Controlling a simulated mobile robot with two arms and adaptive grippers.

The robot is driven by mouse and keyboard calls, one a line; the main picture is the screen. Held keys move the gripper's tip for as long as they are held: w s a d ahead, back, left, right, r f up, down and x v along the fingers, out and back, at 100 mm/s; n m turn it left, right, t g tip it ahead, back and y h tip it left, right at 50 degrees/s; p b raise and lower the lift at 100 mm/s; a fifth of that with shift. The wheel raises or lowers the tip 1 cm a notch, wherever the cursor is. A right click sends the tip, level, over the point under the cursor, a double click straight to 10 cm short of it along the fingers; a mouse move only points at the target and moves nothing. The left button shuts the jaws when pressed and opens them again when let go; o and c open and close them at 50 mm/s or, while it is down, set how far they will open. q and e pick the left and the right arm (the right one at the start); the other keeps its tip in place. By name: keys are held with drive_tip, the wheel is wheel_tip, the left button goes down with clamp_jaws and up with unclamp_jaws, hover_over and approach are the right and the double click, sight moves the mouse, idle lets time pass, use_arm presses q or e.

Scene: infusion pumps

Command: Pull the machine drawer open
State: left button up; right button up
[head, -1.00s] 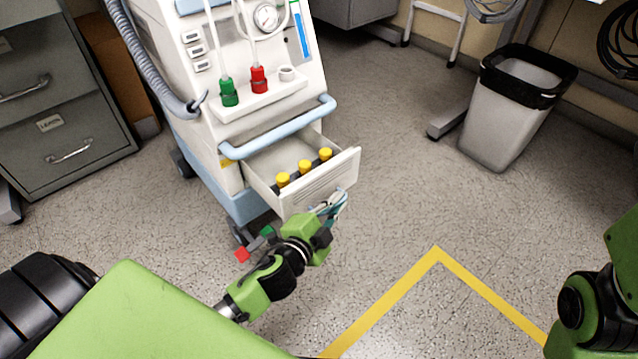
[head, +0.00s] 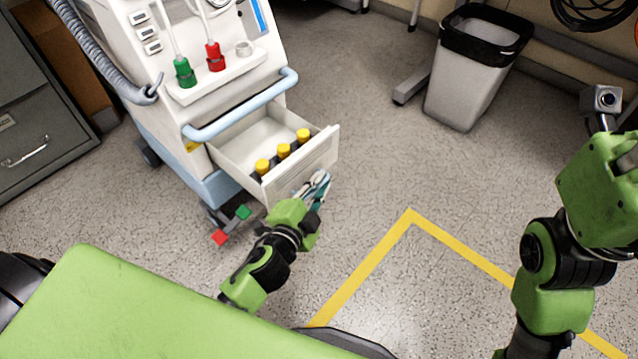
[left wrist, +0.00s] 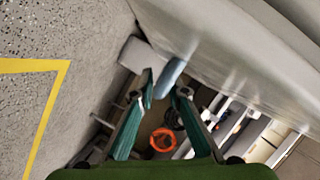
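The machine (head: 165,60) is a white and pale-blue cart with a blue front bar. Its drawer (head: 323,150) stands well out from the body, showing a white inside and a row of yellow-capped vials (head: 284,151). My left gripper (head: 318,188) is at the drawer front's lower outer side. In the left wrist view, a blue-grey handle (left wrist: 171,77) lies between the left gripper's teal fingertips (left wrist: 166,88), close to both, beside the pale drawer front (left wrist: 215,50). The contact itself is partly hidden. My right arm is at the right; its gripper does not show.
A grey bin with a black liner (head: 470,85) stands at the back right. A grey filing cabinet (head: 40,120) is at the left. Yellow tape (head: 410,215) marks the floor, and the floor in front of the drawer is clear.

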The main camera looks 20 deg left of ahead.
use_arm(q)
drive_tip(key=shift+s, duration=0.1)
drive_tip(key=v, duration=1.1)
drive_tip(key=shift+s, duration=0.4)
drive_tip(key=shift+r, duration=0.1)
